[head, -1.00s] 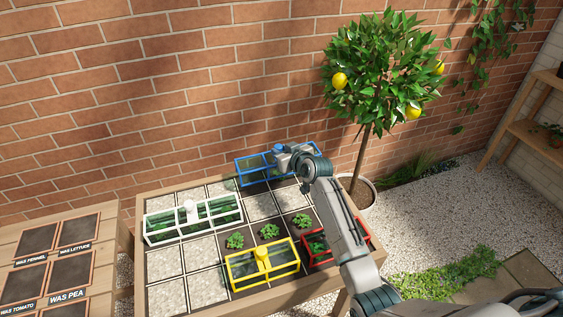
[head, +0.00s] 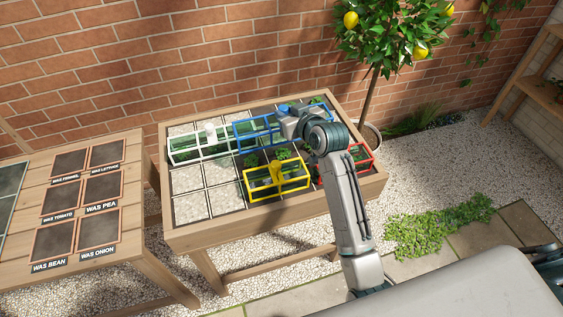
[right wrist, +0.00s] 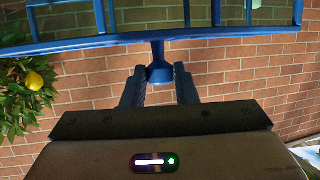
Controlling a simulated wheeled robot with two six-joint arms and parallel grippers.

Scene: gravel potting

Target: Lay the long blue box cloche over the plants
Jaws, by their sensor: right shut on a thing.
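The long blue box cloche (head: 243,136) has a blue frame with clear panes. My right gripper (right wrist: 159,88) is shut on its blue knob (right wrist: 159,70), and the cloche's frame fills the top of the right wrist view. In the head view the cloche shows over the back part of the raised bed, just behind a row of leafy green plants (head: 283,154). Another plant (head: 251,160) shows to the left. My right forearm hides part of the row and of the cloche. I cannot tell how high the cloche is above the bed. My left gripper is not in view.
A white cloche (head: 185,156) stands left on the bed (head: 205,236), a yellow one (head: 262,187) in front of the plants, and a red one (head: 368,152) at the right. A labelled table (head: 120,262) stands left. The brick wall (head: 110,60) is close behind.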

